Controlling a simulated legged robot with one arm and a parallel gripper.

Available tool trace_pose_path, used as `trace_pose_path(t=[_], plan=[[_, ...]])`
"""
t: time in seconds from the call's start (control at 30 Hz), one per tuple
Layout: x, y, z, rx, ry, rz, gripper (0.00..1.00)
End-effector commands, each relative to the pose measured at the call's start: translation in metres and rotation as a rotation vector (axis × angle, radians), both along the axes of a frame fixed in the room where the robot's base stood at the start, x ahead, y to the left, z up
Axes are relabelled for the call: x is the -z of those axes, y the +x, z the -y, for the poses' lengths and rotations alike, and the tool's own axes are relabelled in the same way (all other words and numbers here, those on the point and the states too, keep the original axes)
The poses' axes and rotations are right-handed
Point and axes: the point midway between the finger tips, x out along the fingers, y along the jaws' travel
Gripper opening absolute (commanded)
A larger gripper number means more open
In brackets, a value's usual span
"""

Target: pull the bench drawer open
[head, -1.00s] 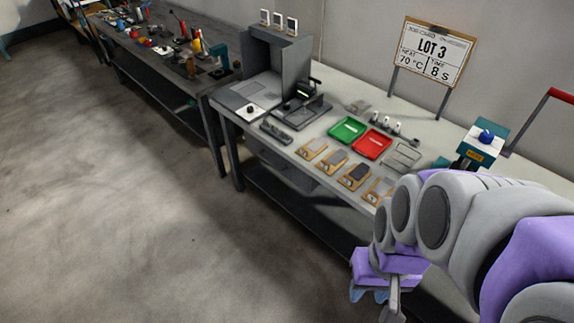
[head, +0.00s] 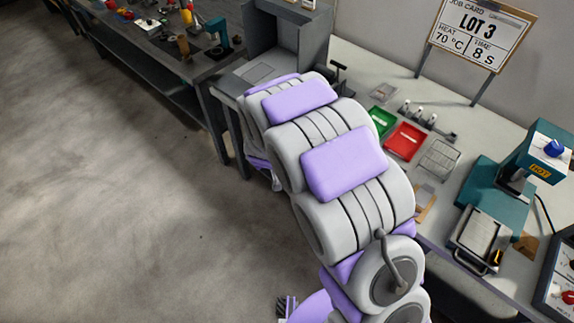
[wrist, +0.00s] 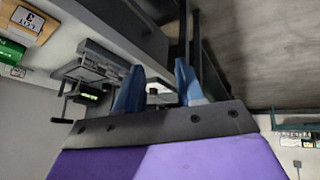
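The light-topped bench (head: 488,128) runs along the wall in the head view. My arm covers the front of its left part, where the drawer is, so the drawer is hidden there. My gripper's fingers are also hidden in the head view. In the wrist view my gripper (wrist: 158,66) shows two blue fingers spread apart, with a clear gap between them. They point towards a dark grey band (wrist: 128,22) along the bench's front edge. I cannot make out the drawer front or its handle, or whether a finger touches anything.
A green tray (head: 381,121), a red tray (head: 405,141) and a wire rack (head: 439,159) lie on the bench. The floor (head: 120,190) in front is clear.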

Motion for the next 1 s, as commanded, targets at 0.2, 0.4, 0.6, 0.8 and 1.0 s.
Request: trace_pose_path(t=[0.2,0.4,0.6,0.8,1.0], plan=[[0.07,0.015,-0.025,-0.056,-0.181,0.152,0.38],[0.119,0.013,-0.023,-0.103,-0.379,0.297,0.38],[0.157,-0.003,-0.014,-0.167,-0.614,0.446,0.38],[0.181,-0.027,-0.006,-0.228,-0.841,0.568,0.38],[0.187,-0.041,0.0,-0.258,-0.966,0.641,0.38]])
